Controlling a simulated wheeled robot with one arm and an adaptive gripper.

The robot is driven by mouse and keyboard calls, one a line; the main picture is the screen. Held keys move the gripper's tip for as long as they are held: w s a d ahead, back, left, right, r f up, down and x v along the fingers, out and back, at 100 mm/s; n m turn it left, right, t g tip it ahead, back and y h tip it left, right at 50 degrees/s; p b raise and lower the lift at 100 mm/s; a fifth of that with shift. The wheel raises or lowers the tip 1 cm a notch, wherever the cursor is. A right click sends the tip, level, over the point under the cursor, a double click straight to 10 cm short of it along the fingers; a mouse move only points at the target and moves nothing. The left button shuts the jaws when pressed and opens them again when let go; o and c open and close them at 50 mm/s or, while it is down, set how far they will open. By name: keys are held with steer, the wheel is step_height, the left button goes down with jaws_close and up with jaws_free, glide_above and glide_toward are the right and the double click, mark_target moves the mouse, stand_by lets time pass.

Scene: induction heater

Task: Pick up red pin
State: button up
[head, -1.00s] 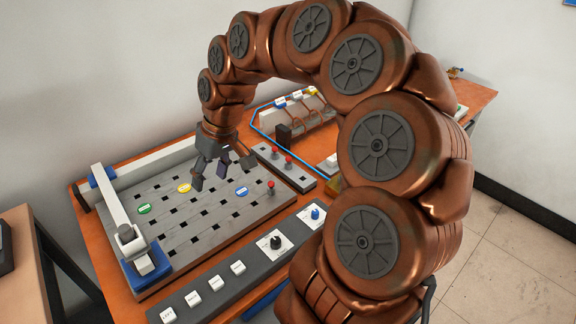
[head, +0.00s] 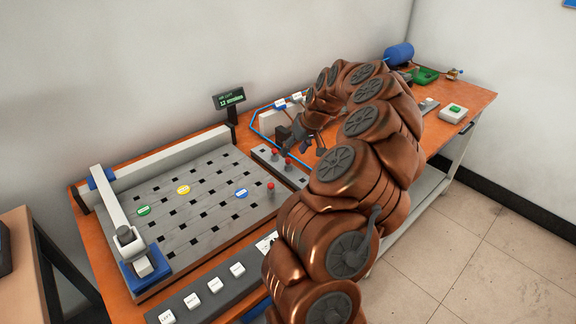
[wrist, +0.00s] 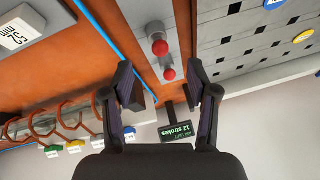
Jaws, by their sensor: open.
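Two red pins with round heads, one behind (head: 275,154) and one in front (head: 287,162), stand upright in a narrow grey strip (head: 262,151). A third red pin (head: 270,188) stands in the right part of the slotted grey board. My gripper (head: 305,148) is open and empty, above the table just right of the strip. In the wrist view two red pins, one (wrist: 159,46) higher and one (wrist: 169,74) lower, show between the spread fingers of my gripper (wrist: 165,84). No finger visibly touches them.
The slotted board (head: 205,215) carries green, yellow and blue round labels. A display (head: 230,100) stands behind it. Copper coils (wrist: 72,120) with coloured tags lie beside the strip. A row of white buttons (head: 215,285) is in front. A white box with a green button (head: 453,112) sits at the right.

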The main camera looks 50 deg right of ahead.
mark_target(289, 160)
steer(key=shift+s+p+x, duration=0.15)
steer(key=shift+p+x, duration=0.5)
steer(key=shift+x, duration=0.85)
steer(key=shift+s+p+x, duration=0.1)
steer(key=shift+p+x, duration=0.5)
steer(key=shift+x, duration=0.9)
steer(key=shift+f, duration=0.15)
steer(key=shift+c, duration=0.2)
jaws_close()
